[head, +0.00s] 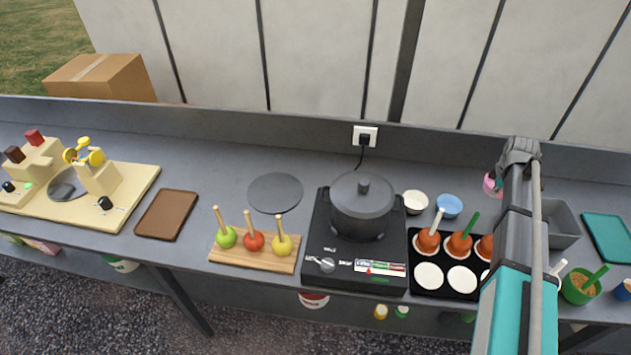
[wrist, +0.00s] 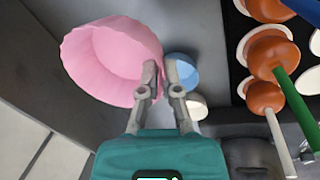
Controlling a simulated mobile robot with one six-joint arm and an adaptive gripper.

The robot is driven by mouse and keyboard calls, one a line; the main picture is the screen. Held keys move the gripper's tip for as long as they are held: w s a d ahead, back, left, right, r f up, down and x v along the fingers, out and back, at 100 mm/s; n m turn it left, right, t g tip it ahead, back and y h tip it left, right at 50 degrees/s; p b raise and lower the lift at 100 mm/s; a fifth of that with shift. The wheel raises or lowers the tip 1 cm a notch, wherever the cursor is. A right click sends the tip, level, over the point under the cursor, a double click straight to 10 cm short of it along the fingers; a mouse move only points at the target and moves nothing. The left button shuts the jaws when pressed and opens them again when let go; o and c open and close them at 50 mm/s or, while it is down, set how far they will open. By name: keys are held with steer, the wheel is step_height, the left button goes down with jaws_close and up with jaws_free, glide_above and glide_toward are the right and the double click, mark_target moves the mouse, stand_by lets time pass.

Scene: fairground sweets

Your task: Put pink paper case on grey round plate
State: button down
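The pink paper case (wrist: 110,55) is large and close in the wrist view, with fluted walls and its open side showing. In the head view it is a small pink patch (head: 489,185) beside my gripper, partly hidden by my arm. My gripper (wrist: 161,72) has one finger inside the case and one outside, pinching its wall near the rim. The case appears raised off the counter. The grey round plate (head: 275,193) lies flat and empty on the counter left of the pot in the head view. It does not show in the wrist view.
A black hob with a dark pot (head: 361,205) stands between plate and arm. White (head: 416,203) and blue (head: 449,206) cases sit right of it. A black tray (head: 425,291) holds toffee apples. A wooden board (head: 252,258) with apples is before the plate.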

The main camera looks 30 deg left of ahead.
step_height(320, 180, up, 8)
steer(key=p, duration=0.6)
steer(key=shift+f+p, duration=0.1)
steer(key=shift+p, duration=0.3)
steer(key=shift+s+a+f, duration=0.1)
